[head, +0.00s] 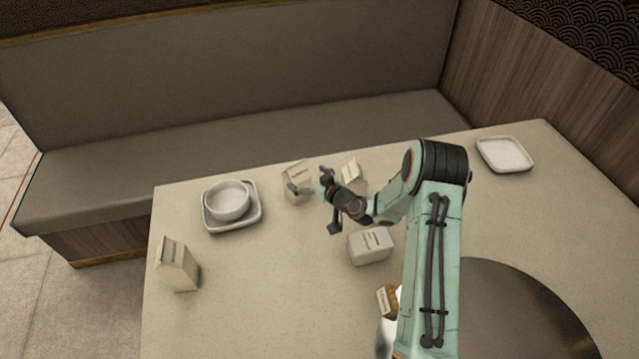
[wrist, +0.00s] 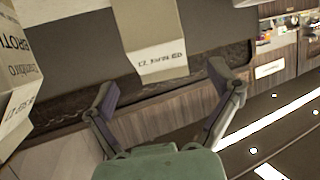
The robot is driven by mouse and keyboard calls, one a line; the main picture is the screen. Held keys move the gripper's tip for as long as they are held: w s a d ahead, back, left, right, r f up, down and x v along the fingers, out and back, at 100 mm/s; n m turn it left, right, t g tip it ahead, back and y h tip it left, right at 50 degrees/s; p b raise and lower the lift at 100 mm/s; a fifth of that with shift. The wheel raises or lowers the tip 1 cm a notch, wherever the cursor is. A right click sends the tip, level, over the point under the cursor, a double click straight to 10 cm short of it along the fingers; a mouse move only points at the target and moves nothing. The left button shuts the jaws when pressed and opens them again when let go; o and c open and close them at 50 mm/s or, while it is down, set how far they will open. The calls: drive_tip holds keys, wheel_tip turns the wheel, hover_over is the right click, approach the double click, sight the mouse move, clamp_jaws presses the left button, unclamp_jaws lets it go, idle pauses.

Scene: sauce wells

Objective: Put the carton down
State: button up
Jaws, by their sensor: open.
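My gripper (head: 308,182) is open over the far middle of the table. In the wrist view its two fingers (wrist: 164,80) are spread apart. A cream carton (head: 297,170) stands at the fingers in the head view, partly hidden by them. In the wrist view a carton (wrist: 155,35) with printed text shows ahead of and between the fingertips, with no finger visibly closed on it. A second carton (head: 352,172) stands just right of the gripper, partly behind the wrist. In the wrist view another carton (wrist: 15,75) shows at the left edge.
A boxy carton (head: 371,246) lies nearer on the table (head: 270,300). Another carton (head: 178,265) stands at the left edge. A small brown-and-white carton (head: 387,300) is beside my arm. A bowl (head: 228,199) sits on a square dish (head: 215,224). An empty square dish (head: 505,154) is far right.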

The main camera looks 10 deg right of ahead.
drive_tip(key=v, duration=0.7)
drive_tip(key=s+a+r+n+g, duration=0.3)
drive_tip(key=s+a+r+g, duration=0.5)
drive_tip(key=s, duration=0.3)
drive_tip(key=s+d+r+m+g+h, duration=0.1)
drive_tip(key=s+r+m+g+h, duration=0.1)
drive_tip(key=s, duration=0.9)
drive_tip(key=s+d+r+m+g+h, duration=0.1)
drive_tip(key=s+r+m+g+h, duration=0.1)
drive_tip(key=s, duration=1)
drive_tip(key=shift+s+r+m+g, duration=0.2)
drive_tip(key=shift+r+m+g, duration=0.45)
drive_tip(key=shift+m, duration=0.45)
drive_tip(key=shift+o, duration=0.4)
drive_tip(key=shift+d, duration=0.1)
